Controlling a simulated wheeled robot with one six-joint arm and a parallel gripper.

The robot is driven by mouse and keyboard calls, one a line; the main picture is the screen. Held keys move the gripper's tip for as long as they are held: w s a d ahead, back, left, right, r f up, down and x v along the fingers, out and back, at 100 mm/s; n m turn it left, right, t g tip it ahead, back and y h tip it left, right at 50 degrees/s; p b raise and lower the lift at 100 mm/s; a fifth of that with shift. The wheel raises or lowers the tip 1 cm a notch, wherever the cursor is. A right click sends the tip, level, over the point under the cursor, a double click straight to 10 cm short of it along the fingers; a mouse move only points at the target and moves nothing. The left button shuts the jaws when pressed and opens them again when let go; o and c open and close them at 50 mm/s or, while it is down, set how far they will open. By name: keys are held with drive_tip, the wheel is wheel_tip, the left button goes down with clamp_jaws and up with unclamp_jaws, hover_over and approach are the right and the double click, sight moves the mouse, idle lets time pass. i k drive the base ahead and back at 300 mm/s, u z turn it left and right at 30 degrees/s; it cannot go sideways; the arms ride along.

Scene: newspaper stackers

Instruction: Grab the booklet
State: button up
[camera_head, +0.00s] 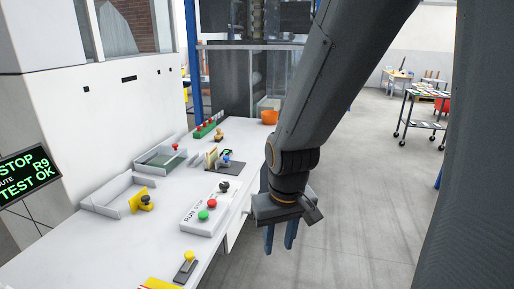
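My gripper (280,238) hangs fingers-down in front of the white bench's right edge, over the grey floor. Its two blue-grey fingers are apart with nothing visible between them. I cannot identify a booklet for certain. A small cream and yellow upright item (211,158) stands on a dark plate (231,169) in the middle of the bench, left of my gripper and apart from it. A flat yellow item (160,284) is cut off by the bottom edge. My arm hides part of the scene behind it.
A dark cart (424,110) stands far right. The floor (355,190) right of the bench is clear.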

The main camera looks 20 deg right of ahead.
sight(211, 155)
drive_tip(key=z, duration=0.65)
drive_tip(key=i, duration=0.7)
drive_tip(key=z, duration=0.5)
drive_tip(key=i, duration=0.75)
drive_tip(key=u, duration=1)
drive_tip(key=i, duration=0.8)
drive_tip(key=u, duration=0.9)
